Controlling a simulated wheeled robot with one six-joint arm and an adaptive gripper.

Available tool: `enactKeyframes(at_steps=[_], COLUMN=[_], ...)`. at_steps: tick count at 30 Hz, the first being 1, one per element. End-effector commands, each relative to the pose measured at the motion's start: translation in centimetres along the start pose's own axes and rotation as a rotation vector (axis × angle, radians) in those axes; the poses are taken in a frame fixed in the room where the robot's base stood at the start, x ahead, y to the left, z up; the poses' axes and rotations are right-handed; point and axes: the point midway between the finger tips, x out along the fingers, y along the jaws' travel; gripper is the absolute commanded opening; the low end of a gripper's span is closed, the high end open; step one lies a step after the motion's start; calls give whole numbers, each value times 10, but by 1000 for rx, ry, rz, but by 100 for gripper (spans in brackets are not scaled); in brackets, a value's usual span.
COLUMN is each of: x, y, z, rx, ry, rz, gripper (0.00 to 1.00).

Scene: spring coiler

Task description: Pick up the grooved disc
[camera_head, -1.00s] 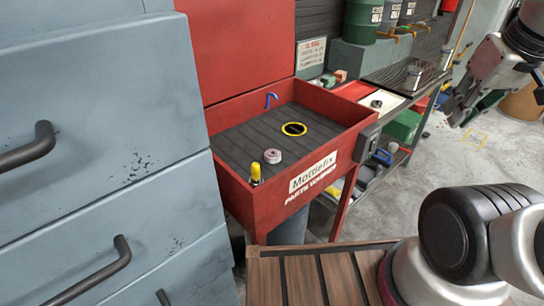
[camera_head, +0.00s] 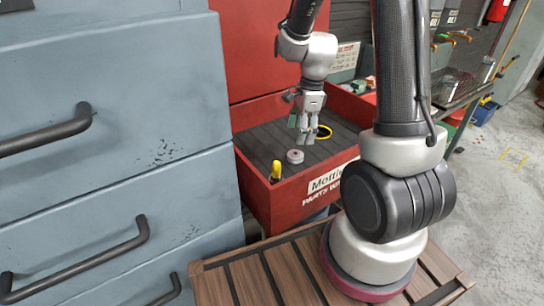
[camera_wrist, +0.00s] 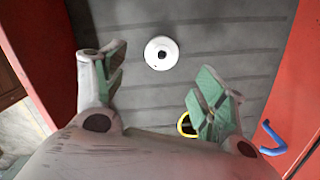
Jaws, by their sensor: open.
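The grooved disc (camera_head: 295,156) is a small pale grey-pink disc lying flat on the dark ribbed floor of the red parts washer (camera_head: 290,203). In the wrist view the disc (camera_wrist: 161,53) looks white with a dark centre hole, and lies ahead of the space between my fingers. My gripper (camera_head: 303,137) points down over the basin, just behind and right of the disc in the head view. Its greenish-padded fingers (camera_wrist: 159,66) are apart and empty in the wrist view. The disc is not touched as far as I can see.
A yellow-topped item (camera_head: 276,170) stands by the front wall. A blue spout (camera_wrist: 270,140) shows by the red side wall. Grey drawers (camera_head: 110,130) with dark handles stand close on the left.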

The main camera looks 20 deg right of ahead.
Motion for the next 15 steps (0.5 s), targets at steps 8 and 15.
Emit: enactKeyframes(at_steps=[8, 15], x=[32, 68], y=[-1, -2], z=[-2, -8], rx=[42, 41], ry=[0, 1], rz=[9, 11], gripper=[71, 71])
